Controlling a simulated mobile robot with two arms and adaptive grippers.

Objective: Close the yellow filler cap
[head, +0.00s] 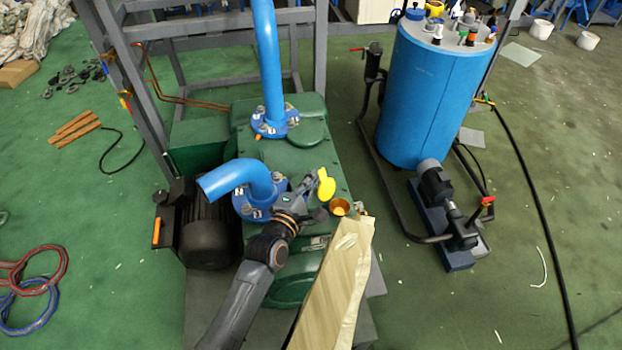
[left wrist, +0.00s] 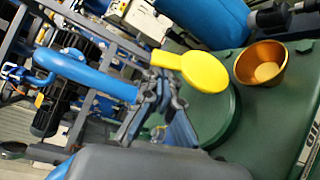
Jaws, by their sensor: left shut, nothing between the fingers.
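The yellow filler cap (head: 326,187) stands open, tilted up beside the copper-coloured filler opening (head: 340,207) on the green pump housing. In the left wrist view the cap (left wrist: 203,71) shows as a round disc with a short tab at its left, and the opening (left wrist: 262,65) is uncovered to its right. My left gripper (head: 308,185) is just left of the cap, shut and empty. In the left wrist view its fingers (left wrist: 158,80) lie close below the cap's tab; I cannot tell whether they touch it. My right gripper is in neither view.
A blue elbow pipe (head: 240,177) with a bolted flange stands left of my gripper. A taller blue pipe (head: 268,65) rises behind. A blue tank (head: 430,95) stands at right on the green floor.

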